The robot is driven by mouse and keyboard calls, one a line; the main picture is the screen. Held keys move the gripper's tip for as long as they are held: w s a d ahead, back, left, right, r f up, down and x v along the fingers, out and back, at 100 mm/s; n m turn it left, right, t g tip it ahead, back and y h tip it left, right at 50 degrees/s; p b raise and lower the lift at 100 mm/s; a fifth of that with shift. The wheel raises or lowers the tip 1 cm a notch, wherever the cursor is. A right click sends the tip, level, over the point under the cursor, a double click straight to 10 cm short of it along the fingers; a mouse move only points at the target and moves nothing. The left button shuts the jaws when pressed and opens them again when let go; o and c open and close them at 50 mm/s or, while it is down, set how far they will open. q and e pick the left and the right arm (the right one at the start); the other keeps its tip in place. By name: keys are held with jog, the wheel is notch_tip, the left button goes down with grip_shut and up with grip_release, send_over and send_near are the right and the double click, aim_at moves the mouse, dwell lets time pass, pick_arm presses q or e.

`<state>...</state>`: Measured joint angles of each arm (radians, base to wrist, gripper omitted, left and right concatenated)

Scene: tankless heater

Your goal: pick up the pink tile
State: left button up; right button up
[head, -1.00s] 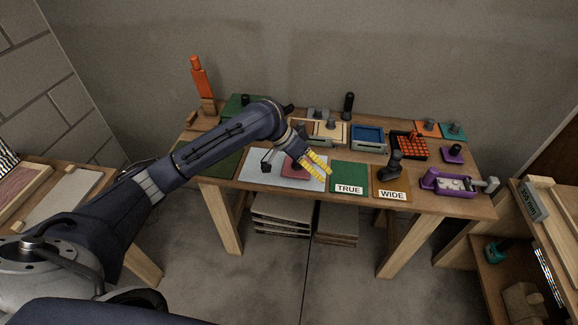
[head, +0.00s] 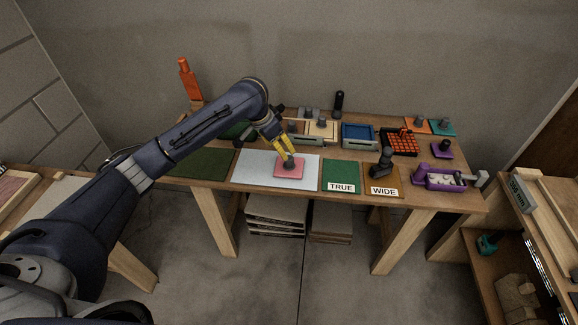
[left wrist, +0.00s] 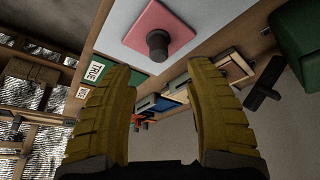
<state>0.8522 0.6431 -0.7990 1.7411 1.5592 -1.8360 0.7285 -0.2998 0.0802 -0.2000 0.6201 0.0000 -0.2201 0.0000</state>
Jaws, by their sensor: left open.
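The pink tile (head: 284,172) lies flat on a pale sheet (head: 250,170) on the workbench, with a dark round knob standing on it. The tile (left wrist: 140,28) and its knob (left wrist: 157,43) also show in the left wrist view, beyond the fingertips. My left gripper (head: 289,157) has yellow fingers and is open, close above the tile at its knob in the head view. In the left wrist view the open left gripper (left wrist: 165,75) has nothing between its fingers. My right gripper is not in view.
A green TRUE mat (head: 341,175) and a brown WIDE mat (head: 383,180) with a dark knobbed tool lie to the right. A blue tray (head: 358,136), an orange grid (head: 400,141) and a purple fixture (head: 440,177) stand farther right. A dark green mat (head: 203,163) lies left.

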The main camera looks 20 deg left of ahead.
aim_at(289, 162)
pick_arm(q)
jog(key=x, duration=0.4)
jog(key=shift+w+d+f, duration=0.1)
jog(key=shift+w+f, duration=0.05)
jog(key=shift+f, duration=0.2)
jog(key=shift+x, duration=2.7)
grip_shut()
